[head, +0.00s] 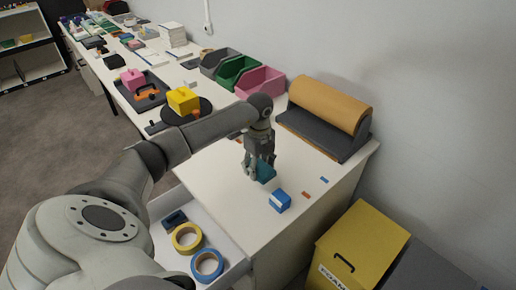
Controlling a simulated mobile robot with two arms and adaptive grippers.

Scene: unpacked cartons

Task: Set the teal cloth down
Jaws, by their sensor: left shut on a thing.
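The teal cloth (265,173) is in the head view, at the fingertips of my left gripper (254,172). My left gripper points down over the white tabletop and is shut on the cloth, which is partly hidden by the fingers. I cannot tell whether the cloth touches the tabletop. My right gripper is not in view.
A blue box (280,201) stands just in front of the cloth. A brown roll on a dark stand (328,105) is behind. An open drawer (232,262) holds yellow tape (176,243) and blue tape (197,268). A yellow box (362,245) stands right of the table.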

